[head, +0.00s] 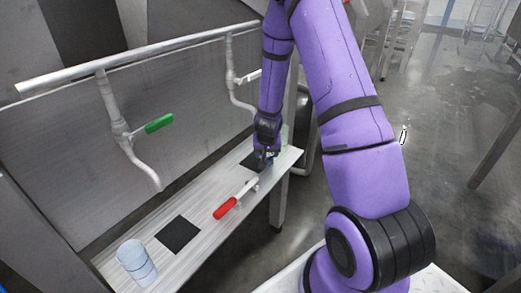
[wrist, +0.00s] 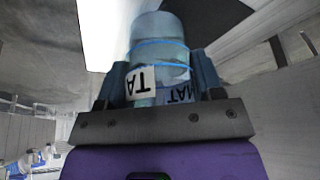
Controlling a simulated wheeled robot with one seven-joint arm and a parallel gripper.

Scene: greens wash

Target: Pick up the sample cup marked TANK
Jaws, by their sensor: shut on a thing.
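My gripper (head: 265,158) is at the far end of the narrow shelf, over or beside a dark square mat. In the wrist view my gripper (wrist: 161,82) is shut on a clear bluish cup (wrist: 158,28), with one finger on each side of it. The cup has a white label reading "TA", the rest cut off from sight, and more dark lettering beside it. In the head view the held cup is mostly hidden by my gripper, so I cannot tell whether it touches the shelf.
Another clear cup (head: 137,262) stands at the near end of the shelf (head: 205,215). A dark mat (head: 178,235) lies bare between. A red-handled valve (head: 226,208) sits at the shelf's front edge. A green-handled valve (head: 158,123) hangs on the pipe (head: 150,50) behind.

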